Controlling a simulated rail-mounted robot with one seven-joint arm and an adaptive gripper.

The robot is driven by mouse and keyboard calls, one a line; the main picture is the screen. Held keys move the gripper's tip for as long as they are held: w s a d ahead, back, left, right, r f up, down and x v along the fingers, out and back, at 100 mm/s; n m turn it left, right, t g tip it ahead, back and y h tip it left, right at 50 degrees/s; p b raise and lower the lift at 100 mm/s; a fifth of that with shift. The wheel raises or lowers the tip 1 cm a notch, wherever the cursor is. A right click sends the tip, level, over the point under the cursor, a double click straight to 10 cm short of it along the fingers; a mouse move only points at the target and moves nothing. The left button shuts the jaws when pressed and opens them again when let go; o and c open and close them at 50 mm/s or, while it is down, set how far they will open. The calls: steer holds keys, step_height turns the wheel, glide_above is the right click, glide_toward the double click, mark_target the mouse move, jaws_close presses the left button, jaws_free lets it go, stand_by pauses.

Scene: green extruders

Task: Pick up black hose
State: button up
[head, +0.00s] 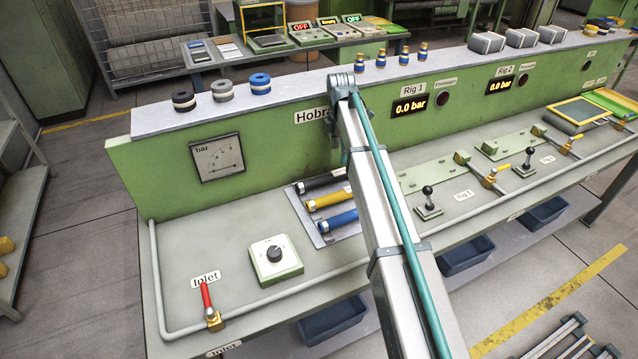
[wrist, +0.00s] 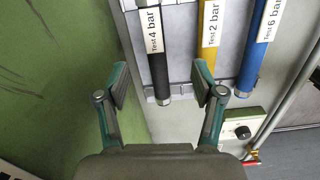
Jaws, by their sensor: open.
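The black hose (head: 322,181) lies on a light tray (head: 306,214) on the green bench, behind a yellow hose (head: 328,199) and a blue hose (head: 338,220). In the wrist view the black hose (wrist: 158,72) carries a white label reading "Test 4 bar" and ends in a metal fitting. My gripper (wrist: 160,83) is open. In that view its fingers lie on either side of the black hose's end, with gaps on both sides. I cannot tell the height between them. In the head view my arm hides the gripper and the hoses' right ends.
The green back panel (wrist: 55,70) stands close to the left of my gripper in the wrist view. A dial box (head: 276,260) and a red-handled inlet valve (head: 212,315) stand on the bench front. Black, grey and blue rings (head: 222,90) sit on the upper shelf.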

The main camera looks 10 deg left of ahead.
steer(key=shift+n, duration=0.5)
steer(key=a, duration=0.1)
steer(key=s+a, duration=0.1)
steer(key=a, duration=0.2)
steer(key=shift+s+f, duration=0.3)
steer(key=p, duration=0.2)
glide_above(327, 175)
steer(key=f, duration=0.4)
steer(key=shift+s+f, duration=0.25)
steer(key=shift+f, duration=0.1)
steer(key=shift+w+f+p, duration=0.15)
steer(key=shift+f+p, duration=0.95)
steer(key=shift+f, duration=1.55)
steer(key=shift+c, duration=0.4)
jaws_close()
